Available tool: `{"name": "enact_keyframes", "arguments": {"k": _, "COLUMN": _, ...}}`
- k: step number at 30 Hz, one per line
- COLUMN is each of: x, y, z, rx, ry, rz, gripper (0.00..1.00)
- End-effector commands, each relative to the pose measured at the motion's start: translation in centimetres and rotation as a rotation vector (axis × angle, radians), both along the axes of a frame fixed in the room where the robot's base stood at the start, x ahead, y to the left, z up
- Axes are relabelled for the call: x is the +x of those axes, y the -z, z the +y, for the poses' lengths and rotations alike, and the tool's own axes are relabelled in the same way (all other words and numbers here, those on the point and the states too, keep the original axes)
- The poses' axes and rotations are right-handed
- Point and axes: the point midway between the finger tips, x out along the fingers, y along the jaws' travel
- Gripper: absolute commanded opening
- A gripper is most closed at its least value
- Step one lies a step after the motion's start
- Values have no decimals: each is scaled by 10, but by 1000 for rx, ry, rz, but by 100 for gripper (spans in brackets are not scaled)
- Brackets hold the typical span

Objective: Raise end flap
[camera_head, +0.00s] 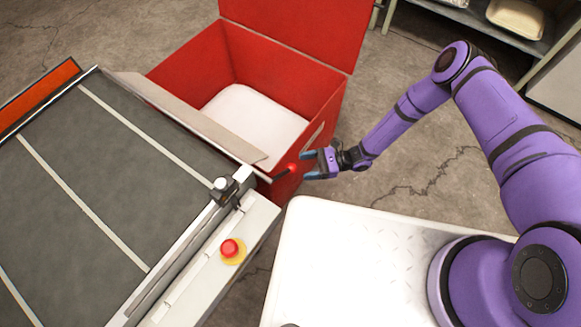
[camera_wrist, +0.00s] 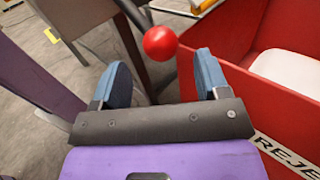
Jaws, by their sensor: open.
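The end flap (camera_head: 190,115) is a long beige plate along the conveyor's end, between the dark belt and the red bin. A short dark lever with a red ball knob (camera_head: 292,168) sticks out at the flap's near end. My gripper (camera_head: 308,165) is open and empty just right of the knob, its blue fingers pointing toward it. In the wrist view, the red knob (camera_wrist: 160,43) lies ahead of the gap between the two blue fingertips (camera_wrist: 162,72). It appears beyond the tips, not between them.
The conveyor belt (camera_head: 110,190) fills the left, with a red stop button (camera_head: 230,248) on its side rail. The red bin (camera_head: 285,70) stands close beside my gripper and holds a white thing (camera_head: 250,115). A shelf (camera_head: 485,20) stands at the back right.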

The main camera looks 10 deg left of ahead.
Motion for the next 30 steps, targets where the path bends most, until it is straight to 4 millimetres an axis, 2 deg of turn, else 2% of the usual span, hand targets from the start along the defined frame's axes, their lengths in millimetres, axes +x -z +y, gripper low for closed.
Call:
{"name": "enact_keyframes", "arguments": {"k": 3, "x": -9, "y": 0, "z": 20, "rx": 1, "ry": -3, "rz": 1, "gripper": 69}}
{"name": "enact_keyframes", "arguments": {"k": 9, "x": -17, "y": 0, "z": 45, "rx": 0, "ry": -1, "rz": -1, "gripper": 69}}
{"name": "enact_keyframes", "arguments": {"k": 15, "x": -21, "y": 0, "z": 55, "rx": -1, "ry": -1, "rz": -1, "gripper": 69}}
{"name": "enact_keyframes", "arguments": {"k": 23, "x": -22, "y": 0, "z": 55, "rx": -1, "ry": 0, "rz": -1, "gripper": 69}}
{"name": "enact_keyframes", "arguments": {"k": 30, "x": -21, "y": -1, "z": 55, "rx": 0, "ry": 1, "rz": -1, "gripper": 16}}
